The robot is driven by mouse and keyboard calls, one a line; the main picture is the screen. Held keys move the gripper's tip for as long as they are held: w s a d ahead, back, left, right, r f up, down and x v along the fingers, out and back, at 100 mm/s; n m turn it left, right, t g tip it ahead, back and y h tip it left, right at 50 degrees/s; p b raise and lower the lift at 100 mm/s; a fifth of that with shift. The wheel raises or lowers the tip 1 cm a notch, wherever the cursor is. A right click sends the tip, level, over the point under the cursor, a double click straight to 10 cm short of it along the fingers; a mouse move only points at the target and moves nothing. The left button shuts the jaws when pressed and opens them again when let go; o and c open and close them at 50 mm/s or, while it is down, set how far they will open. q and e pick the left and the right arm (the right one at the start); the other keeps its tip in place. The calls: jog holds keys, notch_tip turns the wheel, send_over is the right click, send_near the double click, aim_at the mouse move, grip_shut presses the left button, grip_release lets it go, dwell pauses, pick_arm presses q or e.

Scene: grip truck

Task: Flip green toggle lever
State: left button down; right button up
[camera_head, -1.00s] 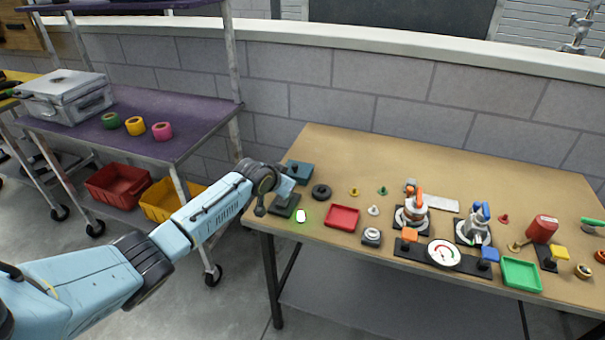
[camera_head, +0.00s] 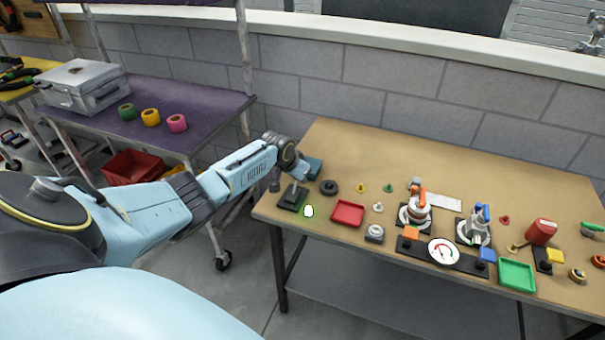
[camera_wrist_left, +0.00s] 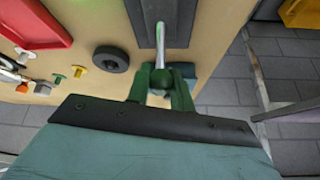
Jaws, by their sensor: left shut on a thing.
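The toggle lever's dark base (camera_head: 292,198) lies at the left end of the wooden table. In the left wrist view its metal rod (camera_wrist_left: 160,45) runs from the dark base plate (camera_wrist_left: 172,18) to a round green knob (camera_wrist_left: 161,78). My left gripper (camera_head: 300,172) is over the base in the head view. In the left wrist view its fingers (camera_wrist_left: 162,88) are shut on the knob, one on each side. In the head view the gripper and wrist hide most of the rod and knob. My right gripper is not in view.
A white light with a green glow (camera_head: 309,211) is beside the base. A black ring (camera_head: 328,187), red tray (camera_head: 348,213) and small knobs stand to the right. A gauge (camera_head: 443,251) and green tray (camera_head: 516,274) are farther right. A purple-topped shelf (camera_head: 205,110) stands left.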

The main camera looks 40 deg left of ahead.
pick_arm(q)
jog(key=shift+f, duration=0.1)
jog(key=c, duration=1.3)
grip_release()
jog(key=shift+s+r+p, duration=0.25)
jog(key=shift+r+p, duration=0.1)
jog(key=shift+r, duration=0.25)
jog(key=p+v, duration=0.3)
jog(key=v, duration=0.9)
jog(key=shift+s+d, duration=0.1)
